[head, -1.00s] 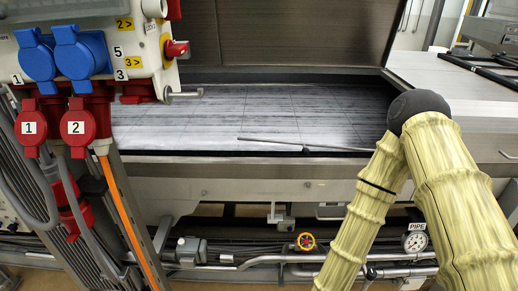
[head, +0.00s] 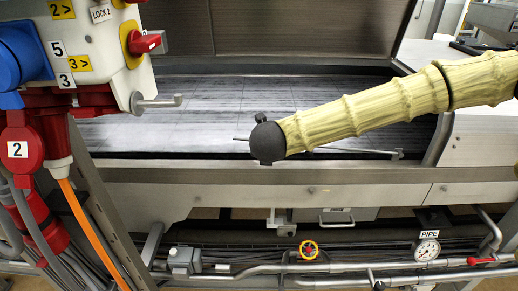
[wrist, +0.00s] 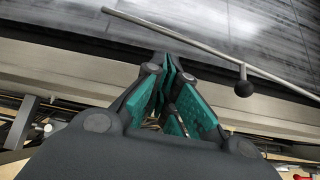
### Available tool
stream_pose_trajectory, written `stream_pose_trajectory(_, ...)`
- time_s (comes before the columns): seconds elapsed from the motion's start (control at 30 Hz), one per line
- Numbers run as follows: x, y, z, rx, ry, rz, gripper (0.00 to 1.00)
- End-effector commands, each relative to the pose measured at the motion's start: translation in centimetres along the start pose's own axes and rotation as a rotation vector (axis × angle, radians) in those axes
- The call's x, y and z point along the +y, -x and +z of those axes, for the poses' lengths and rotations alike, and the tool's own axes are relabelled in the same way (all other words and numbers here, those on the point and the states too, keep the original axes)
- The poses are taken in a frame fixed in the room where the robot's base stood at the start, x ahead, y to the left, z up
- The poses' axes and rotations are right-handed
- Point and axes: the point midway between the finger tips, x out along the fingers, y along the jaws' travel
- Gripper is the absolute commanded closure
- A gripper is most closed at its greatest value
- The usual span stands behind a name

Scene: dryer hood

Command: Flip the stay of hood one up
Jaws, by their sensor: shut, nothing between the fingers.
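The stay is a thin grey metal rod (wrist: 180,38) with a black ball knob (wrist: 243,88). It lies low along the front of the open hood (head: 330,75). In the head view its right part (head: 365,152) shows past my arm, and its middle is hidden behind the arm. My gripper (wrist: 171,62) has teal finger pads and is shut and empty. In the wrist view its tips point at the front edge of the hood, just below the rod, with the knob to their right. I cannot tell the gap to the rod. In the head view the fingers are hidden.
A switch box (head: 95,50) with a red knob and a protruding metal handle (head: 160,101) stands at the left, near my arm. A steel worktop (head: 485,140) lies at the right.

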Motion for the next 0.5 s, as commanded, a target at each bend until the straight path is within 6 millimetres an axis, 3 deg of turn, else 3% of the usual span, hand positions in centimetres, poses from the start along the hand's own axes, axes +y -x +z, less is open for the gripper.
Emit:
stream_pose_trajectory(0.2,1.9,-0.1,-0.2,0.002,0.016,0.019,1.0)
stream_pose_trajectory(0.5,2.1,-1.6,-0.1,0.004,0.019,0.021,1.0)
